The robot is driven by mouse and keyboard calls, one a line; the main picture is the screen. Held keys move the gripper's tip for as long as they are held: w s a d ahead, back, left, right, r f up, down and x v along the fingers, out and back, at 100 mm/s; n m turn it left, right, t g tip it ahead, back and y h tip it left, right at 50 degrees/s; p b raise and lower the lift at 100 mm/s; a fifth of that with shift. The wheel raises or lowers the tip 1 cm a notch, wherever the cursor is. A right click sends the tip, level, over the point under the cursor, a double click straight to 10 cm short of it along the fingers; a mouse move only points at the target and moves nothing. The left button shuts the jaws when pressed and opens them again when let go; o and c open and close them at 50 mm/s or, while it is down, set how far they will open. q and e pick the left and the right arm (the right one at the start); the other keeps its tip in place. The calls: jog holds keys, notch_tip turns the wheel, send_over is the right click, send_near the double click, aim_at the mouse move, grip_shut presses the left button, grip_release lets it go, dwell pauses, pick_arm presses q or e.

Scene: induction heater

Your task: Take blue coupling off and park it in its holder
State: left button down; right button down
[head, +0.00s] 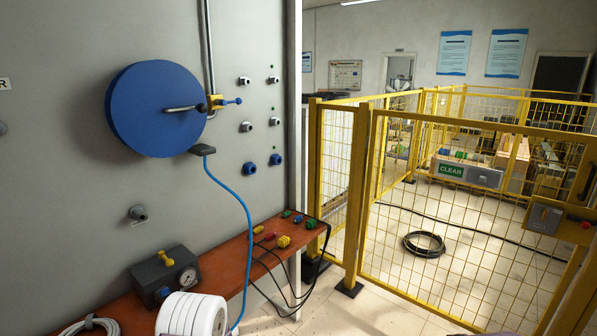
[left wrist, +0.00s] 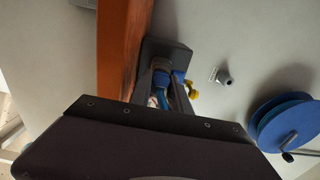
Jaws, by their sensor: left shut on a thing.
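My left gripper (left wrist: 168,92) is shut on the blue coupling (left wrist: 160,79), with the blue hose behind it in the left wrist view. The coupling is close to the front of the dark gauge box (left wrist: 168,52); I cannot tell whether it is still joined to it. My white wrist hides the gripper and coupling there. I cannot tell which fitting is the holder. My right gripper is not in view.
The blue hose (head: 243,204) hangs from the blue reel (head: 157,108) down behind my wrist. A grey fitting (head: 138,213) sticks out of the wall above the box. Coloured parts lie on the orange bench (head: 215,261). A yellow fence (head: 363,185) stands right.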

pick_arm(q)
jog(key=shift+v, duration=2.85)
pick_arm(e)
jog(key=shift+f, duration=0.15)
pick_arm(q)
jog(key=shift+r, duration=0.15)
